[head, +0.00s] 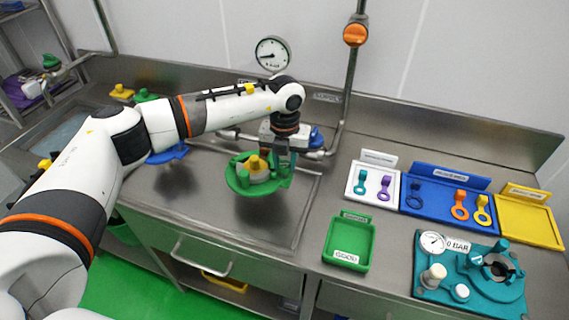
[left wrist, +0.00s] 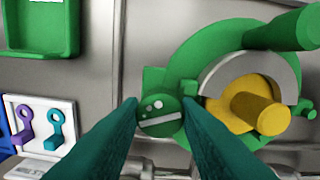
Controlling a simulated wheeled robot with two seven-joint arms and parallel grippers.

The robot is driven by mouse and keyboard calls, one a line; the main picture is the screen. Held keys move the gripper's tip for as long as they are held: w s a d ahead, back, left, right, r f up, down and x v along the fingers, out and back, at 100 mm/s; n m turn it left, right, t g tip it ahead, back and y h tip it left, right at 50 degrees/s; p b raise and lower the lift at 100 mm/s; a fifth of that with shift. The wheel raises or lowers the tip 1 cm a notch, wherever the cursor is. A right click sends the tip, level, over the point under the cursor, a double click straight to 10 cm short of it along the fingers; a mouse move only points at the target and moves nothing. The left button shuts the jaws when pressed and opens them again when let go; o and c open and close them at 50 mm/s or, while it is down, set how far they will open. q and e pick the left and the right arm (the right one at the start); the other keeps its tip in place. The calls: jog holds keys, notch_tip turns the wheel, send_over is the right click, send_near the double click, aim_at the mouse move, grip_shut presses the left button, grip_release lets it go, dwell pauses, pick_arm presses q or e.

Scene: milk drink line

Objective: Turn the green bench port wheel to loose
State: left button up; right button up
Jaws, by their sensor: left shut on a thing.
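The green bench port wheel (head: 238,183) lies on the steel bench in the middle of the head view. It has a yellow knob (head: 256,165) and a grey part at its centre. My left gripper (head: 282,172) reaches down from above at the wheel's right side. In the left wrist view the wheel (left wrist: 196,55) fills the upper right, with the yellow knob (left wrist: 262,113) inside it. My left gripper's two teal fingers (left wrist: 159,112) are shut on a round green knob (left wrist: 157,103) at the wheel's edge. The gripper hides part of the wheel in the head view.
A pressure gauge (head: 272,54) and an orange-handled pipe valve (head: 355,35) stand behind. To the right are a green tray (head: 349,255), a white tray (head: 359,181), a blue tray (head: 425,206), a yellow tray (head: 532,224) and a teal gauge unit (head: 470,281). Bare steel lies in front of the wheel.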

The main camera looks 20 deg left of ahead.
aim_at(285, 164)
pick_arm(q)
jog(key=shift+w+r+n+b, duration=0.1)
jog(key=shift+n+b, duration=0.2)
jog(key=shift+n, duration=0.6)
jog(key=o, duration=1)
notch_tip(285, 164, up, 12)
jog(key=b, duration=0.3)
